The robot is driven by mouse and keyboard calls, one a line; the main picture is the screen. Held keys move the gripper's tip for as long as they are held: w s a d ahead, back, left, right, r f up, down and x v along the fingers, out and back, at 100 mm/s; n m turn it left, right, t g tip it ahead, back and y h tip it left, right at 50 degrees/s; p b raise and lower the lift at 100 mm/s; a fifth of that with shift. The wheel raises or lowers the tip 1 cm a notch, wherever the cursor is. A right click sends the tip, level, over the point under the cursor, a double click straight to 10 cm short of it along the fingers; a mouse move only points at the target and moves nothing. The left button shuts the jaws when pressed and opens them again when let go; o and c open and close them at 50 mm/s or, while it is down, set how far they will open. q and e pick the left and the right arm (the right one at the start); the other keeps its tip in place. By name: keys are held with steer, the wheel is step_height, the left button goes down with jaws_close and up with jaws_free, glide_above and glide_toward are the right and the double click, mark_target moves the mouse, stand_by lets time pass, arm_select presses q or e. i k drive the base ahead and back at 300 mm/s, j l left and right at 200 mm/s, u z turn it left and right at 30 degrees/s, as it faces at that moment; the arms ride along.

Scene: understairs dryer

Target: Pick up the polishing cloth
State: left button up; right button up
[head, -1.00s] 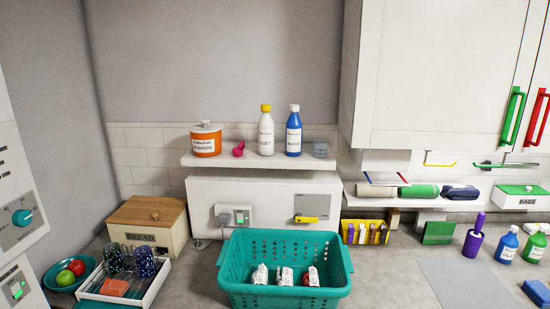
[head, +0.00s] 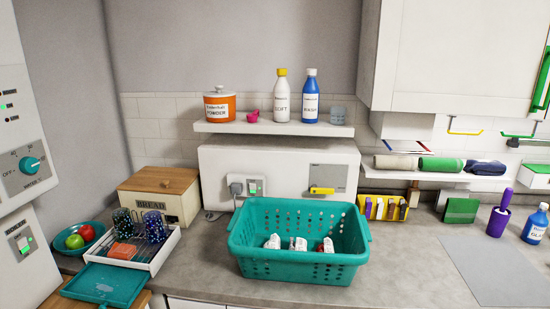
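Several cloths lie on a small white wall shelf at the right of the head view: a beige-grey roll (head: 397,162), a green roll (head: 441,164) and a folded navy cloth (head: 485,167). A green square item (head: 461,211) stands below them on the counter. I cannot tell which of these is the polishing cloth. Neither of my grippers shows in this view.
A teal basket (head: 252,267) with small packets stands mid-counter. A yellow holder (head: 410,213) and purple-handled tool (head: 500,213) are at right. A bread box (head: 133,201), white tray (head: 160,262) and teal board (head: 103,283) are at left. A grey mat (head: 490,262) lies clear.

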mark_target(123, 252)
steer(key=u, duration=1.45)
